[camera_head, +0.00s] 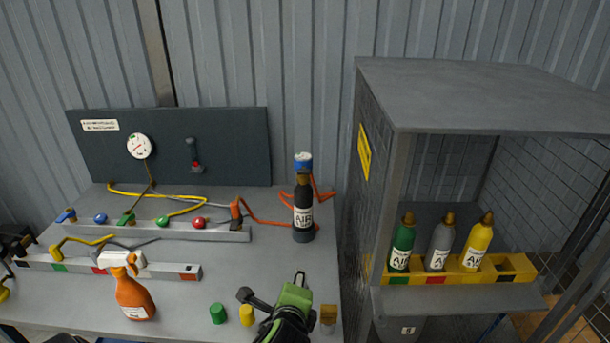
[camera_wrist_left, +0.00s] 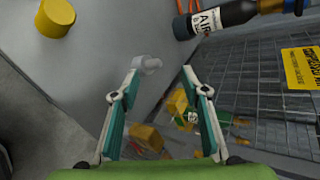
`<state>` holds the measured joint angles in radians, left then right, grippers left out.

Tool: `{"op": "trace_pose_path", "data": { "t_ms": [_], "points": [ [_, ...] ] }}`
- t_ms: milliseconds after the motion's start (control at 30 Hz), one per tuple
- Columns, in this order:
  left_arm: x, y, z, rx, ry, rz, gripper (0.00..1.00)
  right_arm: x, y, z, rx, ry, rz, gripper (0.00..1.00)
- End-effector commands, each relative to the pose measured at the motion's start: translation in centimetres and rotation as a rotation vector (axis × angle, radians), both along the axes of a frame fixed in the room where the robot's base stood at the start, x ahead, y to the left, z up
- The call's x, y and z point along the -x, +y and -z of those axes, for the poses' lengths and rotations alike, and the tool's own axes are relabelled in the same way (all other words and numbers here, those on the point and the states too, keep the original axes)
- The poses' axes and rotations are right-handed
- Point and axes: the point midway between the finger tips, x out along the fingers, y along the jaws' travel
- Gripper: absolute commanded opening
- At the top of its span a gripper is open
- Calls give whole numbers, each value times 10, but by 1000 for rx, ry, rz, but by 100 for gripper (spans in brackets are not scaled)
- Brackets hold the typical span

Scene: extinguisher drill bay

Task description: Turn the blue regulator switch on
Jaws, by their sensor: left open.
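A black air cylinder (camera_head: 303,215) stands upright at the right end of the bench, with a blue regulator piece (camera_head: 303,162) on top. A blue lever (camera_head: 66,215) and a blue knob (camera_head: 100,218) sit on the grey valve rail (camera_head: 235,234) at the left; I cannot tell which blue part is the switch. My left gripper (camera_head: 272,286) is over the front of the bench, apart from all of these. In the left wrist view its jaws (camera_wrist_left: 163,78) are open and empty, and the cylinder (camera_wrist_left: 222,17) lies beyond them. My right gripper is not in view.
An orange spray bottle (camera_head: 134,297), a green cap (camera_head: 217,313) and a yellow cap (camera_head: 247,315) stand at the front of the bench. A mesh cabinet (camera_head: 470,95) at the right holds green, grey and yellow bottles. Orange and yellow hoses cross the bench.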

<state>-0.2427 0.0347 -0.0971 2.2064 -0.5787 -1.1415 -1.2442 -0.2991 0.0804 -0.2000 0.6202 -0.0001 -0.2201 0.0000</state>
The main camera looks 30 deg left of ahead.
Motion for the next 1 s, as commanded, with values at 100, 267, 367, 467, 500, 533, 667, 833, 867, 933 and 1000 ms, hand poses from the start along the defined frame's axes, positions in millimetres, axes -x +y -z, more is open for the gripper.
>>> {"op": "trace_pose_path", "data": {
  "t_ms": [100, 267, 367, 467, 500, 533, 667, 833, 867, 933, 1000],
  "points": [
    [-38, 16, -47, -355, 15, 124, 42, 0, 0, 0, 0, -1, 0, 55],
    [-73, 28, -108, -824, 99, 229, 42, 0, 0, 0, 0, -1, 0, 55],
    [-87, 30, -138, -1046, 161, 258, 42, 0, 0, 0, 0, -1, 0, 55],
    [-94, 31, -157, -1191, 212, 270, 42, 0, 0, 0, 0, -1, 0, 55],
    [-96, 31, -162, -1227, 226, 274, 42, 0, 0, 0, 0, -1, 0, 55],
    [-97, 31, -164, -1248, 235, 276, 42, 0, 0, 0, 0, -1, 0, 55],
    [-103, 34, -169, -1283, 250, 277, 42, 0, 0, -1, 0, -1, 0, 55],
    [-124, 50, -170, -1280, 251, 276, 42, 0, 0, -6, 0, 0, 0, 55],
    [-129, 53, -170, -1280, 250, 277, 42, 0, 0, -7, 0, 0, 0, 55],
    [-142, 63, -170, -1278, 249, 276, 42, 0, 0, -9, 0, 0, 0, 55],
    [-154, 72, -170, -1279, 250, 276, 42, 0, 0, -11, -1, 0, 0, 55]
  ]
}}
